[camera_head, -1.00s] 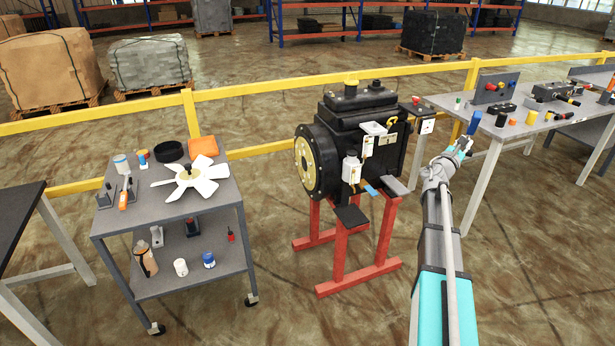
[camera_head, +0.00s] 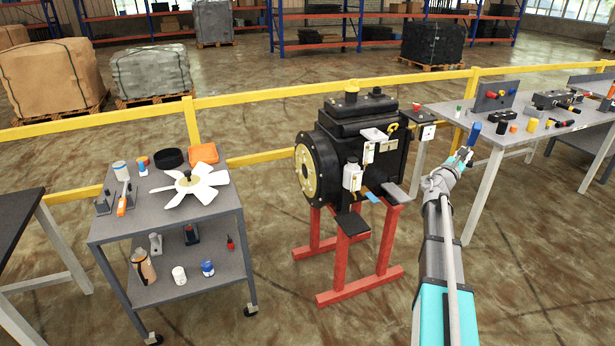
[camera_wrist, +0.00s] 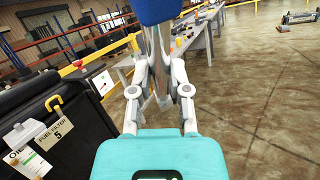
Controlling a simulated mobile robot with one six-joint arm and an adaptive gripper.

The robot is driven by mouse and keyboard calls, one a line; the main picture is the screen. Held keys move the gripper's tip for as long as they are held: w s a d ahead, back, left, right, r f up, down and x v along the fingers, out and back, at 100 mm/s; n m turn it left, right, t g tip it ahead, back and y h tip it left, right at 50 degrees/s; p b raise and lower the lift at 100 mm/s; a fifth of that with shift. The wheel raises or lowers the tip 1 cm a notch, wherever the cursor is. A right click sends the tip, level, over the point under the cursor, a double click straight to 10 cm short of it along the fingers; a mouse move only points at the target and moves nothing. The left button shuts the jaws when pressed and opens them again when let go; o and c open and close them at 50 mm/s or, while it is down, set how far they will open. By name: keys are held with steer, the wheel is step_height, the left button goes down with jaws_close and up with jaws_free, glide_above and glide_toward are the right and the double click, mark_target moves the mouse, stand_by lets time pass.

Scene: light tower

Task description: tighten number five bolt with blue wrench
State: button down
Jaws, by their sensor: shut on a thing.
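My gripper (camera_head: 464,156) is shut on a tool with a blue handle (camera_head: 474,133), which looks like the blue wrench. In the wrist view the blue end (camera_wrist: 163,10) is at the top edge, above a grey metal shaft between the fingers of my gripper (camera_wrist: 161,75). The tool is held in the air, right of the black engine (camera_head: 345,140) and in front of the right workbench. The engine stands on a red stand. I cannot make out the number five bolt.
A grey cart (camera_head: 150,225) with a white fan and small items stands left of the engine. The right workbench (camera_head: 450,108) holds several tools and parts. A yellow rail (camera_head: 260,92) runs behind. Floor is open between the engine and my arm.

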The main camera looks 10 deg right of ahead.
steer(key=shift+r+p, duration=0.5)
step_height(320, 180, up, 16)
steer(key=p, duration=1.6)
steer(key=shift+s+d, duration=0.15)
steer(key=shift+s, duration=0.05)
